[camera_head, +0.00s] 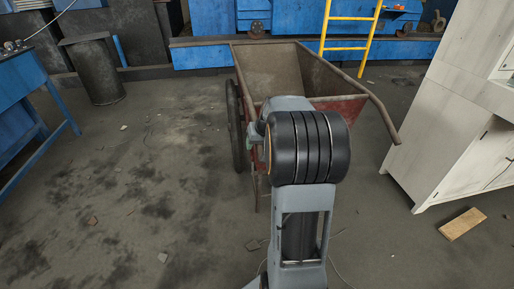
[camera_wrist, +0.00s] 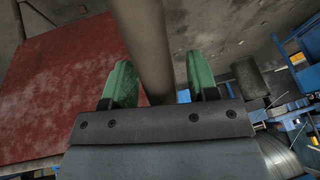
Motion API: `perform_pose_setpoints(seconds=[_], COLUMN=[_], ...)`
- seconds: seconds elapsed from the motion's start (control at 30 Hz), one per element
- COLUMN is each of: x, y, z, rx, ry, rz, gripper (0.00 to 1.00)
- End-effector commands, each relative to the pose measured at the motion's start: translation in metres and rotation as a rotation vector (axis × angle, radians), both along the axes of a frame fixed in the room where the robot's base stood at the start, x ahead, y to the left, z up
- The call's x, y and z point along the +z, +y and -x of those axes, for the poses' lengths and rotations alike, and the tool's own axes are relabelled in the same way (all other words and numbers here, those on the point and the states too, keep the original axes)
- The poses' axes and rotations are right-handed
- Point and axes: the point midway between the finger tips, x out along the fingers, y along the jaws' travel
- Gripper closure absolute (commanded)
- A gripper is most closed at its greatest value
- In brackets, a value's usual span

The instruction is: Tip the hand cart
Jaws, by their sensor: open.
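The hand cart (camera_head: 275,73) stands ahead of me in the head view, with a rusty grey tub, reddish sides, a dark wheel on the left and a handle bar reaching toward the right front. Its red panel (camera_wrist: 75,85) fills the left of the wrist view. A grey-brown round bar (camera_wrist: 146,45) runs between the two green fingers of my gripper (camera_wrist: 160,88). The fingers are open, one on each side of the bar, with a gap seen on the right side.
A white cabinet (camera_head: 455,110) stands close on the right, with a wooden board (camera_head: 462,223) on the floor before it. A yellow ladder (camera_head: 348,18) and blue machinery are behind the cart. A dark bin (camera_head: 97,72) and a blue table (camera_head: 22,80) are at left. The left floor is mostly clear.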

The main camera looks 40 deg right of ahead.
Motion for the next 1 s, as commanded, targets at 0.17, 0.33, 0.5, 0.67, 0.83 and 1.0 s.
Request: perform_pose_setpoints(seconds=[0.17,0.33,0.5,0.67,0.83,1.0], x=[-0.0082,-0.0088,-0.0087,-0.0086,-0.0086,-0.0086], y=[0.0002,0.0003,0.0002,0.0002,0.0002,0.0003], z=[-0.0038,-0.0043,-0.0041,-0.0041,-0.0041,-0.0041], rx=[0.0,0.0,0.0,0.0,0.0,0.0], ry=[0.0,-0.001,0.0,0.0,0.0,0.0], rz=[0.0,0.0,0.0,0.0,0.0,0.0], gripper=[0.46,0.46,0.49,0.64,0.81,0.97])
